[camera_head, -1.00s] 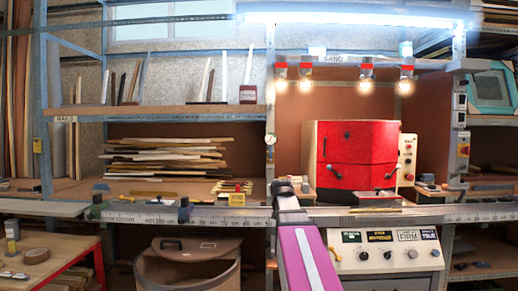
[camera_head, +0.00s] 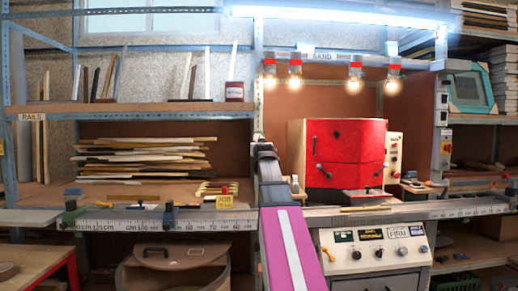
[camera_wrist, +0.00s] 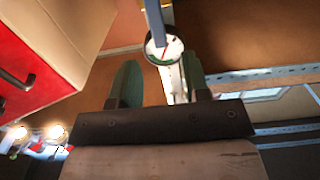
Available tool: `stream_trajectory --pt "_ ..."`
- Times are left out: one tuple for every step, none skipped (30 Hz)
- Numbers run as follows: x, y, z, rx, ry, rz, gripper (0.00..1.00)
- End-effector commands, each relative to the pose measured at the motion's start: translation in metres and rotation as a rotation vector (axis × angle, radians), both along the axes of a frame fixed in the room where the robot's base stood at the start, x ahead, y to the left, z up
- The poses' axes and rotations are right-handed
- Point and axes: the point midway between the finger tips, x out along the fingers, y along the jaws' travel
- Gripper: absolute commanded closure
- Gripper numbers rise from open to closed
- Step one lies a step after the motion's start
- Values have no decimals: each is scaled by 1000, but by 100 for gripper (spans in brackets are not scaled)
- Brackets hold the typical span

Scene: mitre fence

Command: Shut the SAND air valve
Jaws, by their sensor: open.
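The SAND sign (camera_head: 322,57) is on the shelf beam above the bay with the red machine. In the wrist view a round gauge (camera_wrist: 165,48) with a white face, a red needle and a green band sits on a narrow pipe or post. My gripper (camera_wrist: 160,64) is open, its two green fingers spread on either side of the line just below the gauge. A pale upright part (camera_wrist: 181,87) shows between the fingers, nearer the right one. I cannot make out a valve handle for certain. In the head view my arm hides the gauge.
The red-fronted machine (camera_head: 346,140) with black handles stands right of my arm; its corner is at the left of the wrist view. A long measuring fence (camera_head: 150,219) runs across the front. A control panel (camera_head: 375,245) is below right.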

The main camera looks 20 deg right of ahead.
Motion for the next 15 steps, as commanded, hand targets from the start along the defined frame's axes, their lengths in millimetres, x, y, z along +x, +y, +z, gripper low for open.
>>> stream_trajectory --pt "13 -4 2 0 1 0 57" --pt "19 -5 2 0 1 0 57" --pt "26 -7 2 0 0 0 57" --pt "31 -9 2 0 0 0 57" --pt "36 -10 1 0 0 0 57" --pt "43 -12 1 0 1 0 57" --pt "47 -13 1 0 1 0 57" --pt "51 -14 1 0 1 0 57" --pt "55 -16 1 0 1 0 57" --pt "57 -16 1 0 1 0 57" --pt "60 -17 1 0 1 0 57" --pt "62 -18 0 0 0 0 57" --pt "63 -18 0 0 0 0 57" --pt "63 -18 0 0 0 0 57" --pt "64 -18 0 0 0 0 57"
